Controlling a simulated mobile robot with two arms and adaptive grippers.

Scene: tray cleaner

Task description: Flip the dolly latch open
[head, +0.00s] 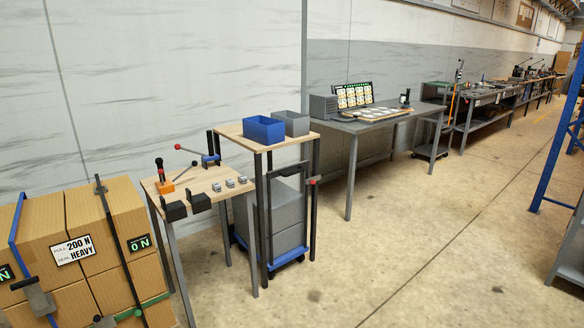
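A dolly with a blue base (272,261) stands on the floor under and beside a wooden-topped stand. It carries stacked grey crates (288,212) between dark upright posts. A short dark lever with a red end (314,181) sticks out near the top right of the crates. I cannot tell from here whether this is the dolly latch, or whether it is open or shut. The stand's legs hide part of the dolly. Neither of my grippers shows in the head view.
The stand (235,134) holds a blue bin (263,130) and a grey bin (291,123). A small wooden table (213,176) with levers and blocks stands left of it. Strapped cartons (97,243) fill the lower left. A grey workbench (377,124) stands right; the floor in front is clear.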

